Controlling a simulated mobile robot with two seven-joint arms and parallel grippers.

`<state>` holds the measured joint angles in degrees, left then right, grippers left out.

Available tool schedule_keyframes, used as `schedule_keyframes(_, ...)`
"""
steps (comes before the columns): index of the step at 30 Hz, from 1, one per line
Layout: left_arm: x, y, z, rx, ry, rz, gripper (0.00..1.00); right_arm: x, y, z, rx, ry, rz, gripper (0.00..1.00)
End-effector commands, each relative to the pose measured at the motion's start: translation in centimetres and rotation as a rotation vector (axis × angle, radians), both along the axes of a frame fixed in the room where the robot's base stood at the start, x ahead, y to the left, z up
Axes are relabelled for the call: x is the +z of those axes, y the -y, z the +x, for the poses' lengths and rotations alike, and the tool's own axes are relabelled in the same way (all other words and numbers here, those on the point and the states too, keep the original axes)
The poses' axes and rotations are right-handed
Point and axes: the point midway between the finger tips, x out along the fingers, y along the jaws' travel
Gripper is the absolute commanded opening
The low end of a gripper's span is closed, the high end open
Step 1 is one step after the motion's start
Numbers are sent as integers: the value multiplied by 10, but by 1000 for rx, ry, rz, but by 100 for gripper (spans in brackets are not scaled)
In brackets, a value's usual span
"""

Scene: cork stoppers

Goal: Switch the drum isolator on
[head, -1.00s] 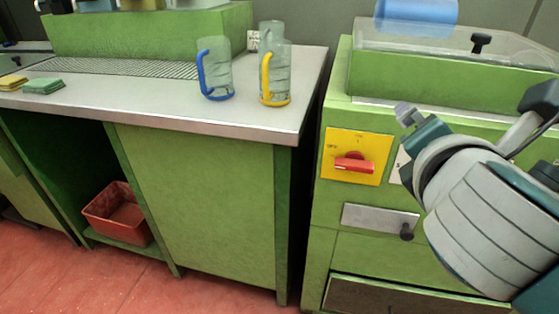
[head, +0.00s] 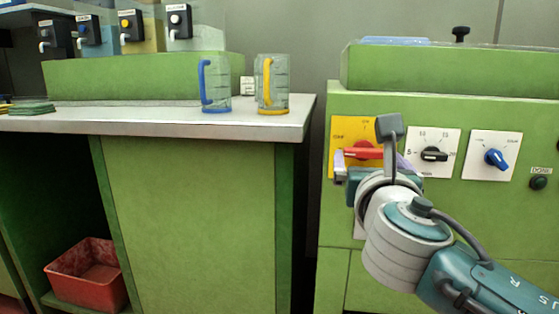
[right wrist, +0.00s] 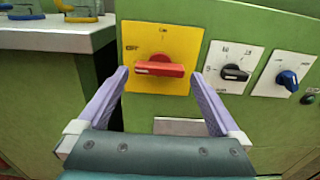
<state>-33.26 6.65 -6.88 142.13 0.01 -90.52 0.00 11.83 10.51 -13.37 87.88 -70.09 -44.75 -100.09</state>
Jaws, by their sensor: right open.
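The drum isolator is a red rotary handle (right wrist: 160,69) on a yellow plate (right wrist: 181,41), on the green machine front. In the right wrist view the handle lies horizontal, with its marked end toward the word OFF at left; another label sits at the top. In the head view the handle (head: 364,153) is partly beside my right gripper (head: 372,166). The right gripper (right wrist: 158,96) is open and empty, its two pale purple fingers spread to the left and right below the handle, apart from it. My left gripper is not in view.
To the right on the panel are a black knob (head: 434,154), a blue knob (head: 495,157) and a dark button (head: 538,182). A counter at left (head: 150,122) holds two jugs, with blue (head: 207,82) and yellow (head: 267,82) handles. A red bin (head: 88,275) stands below.

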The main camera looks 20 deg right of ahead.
Motion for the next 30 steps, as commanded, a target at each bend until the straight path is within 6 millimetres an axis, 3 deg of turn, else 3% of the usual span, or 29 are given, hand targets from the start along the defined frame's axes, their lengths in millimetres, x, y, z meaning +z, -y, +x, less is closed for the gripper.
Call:
schedule_keyframes(7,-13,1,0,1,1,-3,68,-1,17,27,-1,1,2,100)
schedule_keyframes(17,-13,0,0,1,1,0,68,0,19,30,0,-1,3,100)
schedule_keyframes(30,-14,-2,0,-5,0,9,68,0,19,30,0,0,4,50)
